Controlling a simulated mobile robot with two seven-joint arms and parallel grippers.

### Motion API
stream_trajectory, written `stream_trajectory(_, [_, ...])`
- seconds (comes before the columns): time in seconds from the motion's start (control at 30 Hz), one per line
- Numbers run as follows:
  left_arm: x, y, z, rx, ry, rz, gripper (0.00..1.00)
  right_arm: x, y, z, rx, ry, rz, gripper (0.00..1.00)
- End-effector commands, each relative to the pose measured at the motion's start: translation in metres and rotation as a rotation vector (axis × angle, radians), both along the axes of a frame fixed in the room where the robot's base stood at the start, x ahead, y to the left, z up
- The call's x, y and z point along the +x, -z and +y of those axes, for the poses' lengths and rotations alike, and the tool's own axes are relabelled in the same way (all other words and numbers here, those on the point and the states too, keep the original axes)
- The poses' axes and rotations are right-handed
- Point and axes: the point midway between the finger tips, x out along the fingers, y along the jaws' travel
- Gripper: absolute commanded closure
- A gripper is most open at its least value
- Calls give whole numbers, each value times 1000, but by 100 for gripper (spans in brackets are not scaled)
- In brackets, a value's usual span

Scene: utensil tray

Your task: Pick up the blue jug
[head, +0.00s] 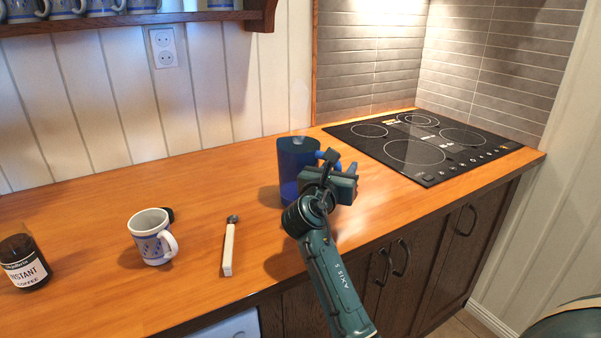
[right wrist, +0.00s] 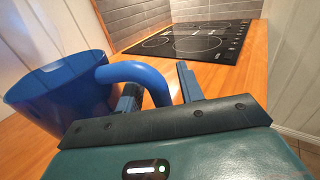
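The blue jug (head: 290,172) stands upright on the wooden counter, left of the cooktop. It also shows at the left of the right wrist view (right wrist: 65,95), with its curved handle on the right side. My right gripper (head: 332,162) is at the handle side of the jug. In the right wrist view its two fingers (right wrist: 158,92) stand apart, with the handle between them. They do not look closed on it. Part of the jug is hidden behind the gripper in the head view. My left gripper is not in view.
A patterned mug (head: 150,238) with a small dark object behind it, a white-handled utensil (head: 229,248) and a coffee jar (head: 22,264) stand or lie to the left. A black cooktop (head: 424,146) is at the right. A mug shelf (head: 140,20) hangs above.

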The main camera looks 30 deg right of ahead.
Motion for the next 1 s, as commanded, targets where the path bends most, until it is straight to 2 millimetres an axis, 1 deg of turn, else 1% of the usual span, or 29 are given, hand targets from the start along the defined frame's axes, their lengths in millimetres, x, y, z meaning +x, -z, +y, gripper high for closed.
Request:
stream_trajectory(0.03, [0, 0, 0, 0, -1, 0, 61, 0, 0, 0, 0, 0, 0, 67])
stream_trajectory(0.07, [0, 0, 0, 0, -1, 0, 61, 0, 0, 0, 0, 0, 0, 69])
stream_trajectory(0.43, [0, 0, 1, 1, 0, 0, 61, 0, 0, 0, 0, 0, 0, 100])
stream_trajectory(1.0, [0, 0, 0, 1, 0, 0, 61, 0, -2, 0, 0, 0, -3, 100])
